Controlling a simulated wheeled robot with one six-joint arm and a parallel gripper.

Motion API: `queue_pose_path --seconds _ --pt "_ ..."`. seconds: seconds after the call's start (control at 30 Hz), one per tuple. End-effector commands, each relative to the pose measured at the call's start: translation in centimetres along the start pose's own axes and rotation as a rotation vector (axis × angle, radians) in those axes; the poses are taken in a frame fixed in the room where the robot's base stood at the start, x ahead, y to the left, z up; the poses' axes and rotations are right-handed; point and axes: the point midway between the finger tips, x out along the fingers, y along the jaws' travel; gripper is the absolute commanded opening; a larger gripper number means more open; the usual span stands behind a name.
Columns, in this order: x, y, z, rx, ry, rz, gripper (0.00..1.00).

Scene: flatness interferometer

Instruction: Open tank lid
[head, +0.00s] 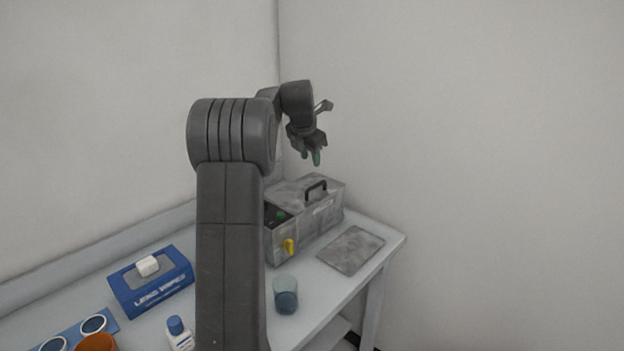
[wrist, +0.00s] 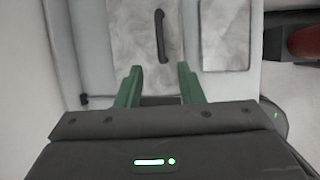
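The tank (head: 305,232) is a grey metal box at the back right of the table, with a yellow tap on its front. Its lid (head: 295,190) lies flat over the right part of the top and has a black handle (head: 316,190). The handle also shows in the wrist view (wrist: 161,36). My gripper (head: 311,158) is above the tank, apart from the lid. Its green fingers (wrist: 160,88) are spread with nothing between them.
A flat grey plate (head: 352,249) lies right of the tank. A glass beaker (head: 286,295) stands in front. A blue wipes box (head: 152,281), a small white bottle (head: 179,334) and an orange container (head: 96,343) are at the left. Walls stand close behind.

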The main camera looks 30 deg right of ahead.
Motion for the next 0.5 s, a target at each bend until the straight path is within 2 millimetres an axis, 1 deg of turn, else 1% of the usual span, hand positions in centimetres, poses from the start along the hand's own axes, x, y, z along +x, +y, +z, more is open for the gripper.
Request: queue_pose_path --seconds 0.3,0.5 --pt "6.7 -0.1 -0.1 0.000 0.003 -0.003 0.34" --pt "10.2 -0.1 0.0 0.001 0.002 -0.002 0.34"
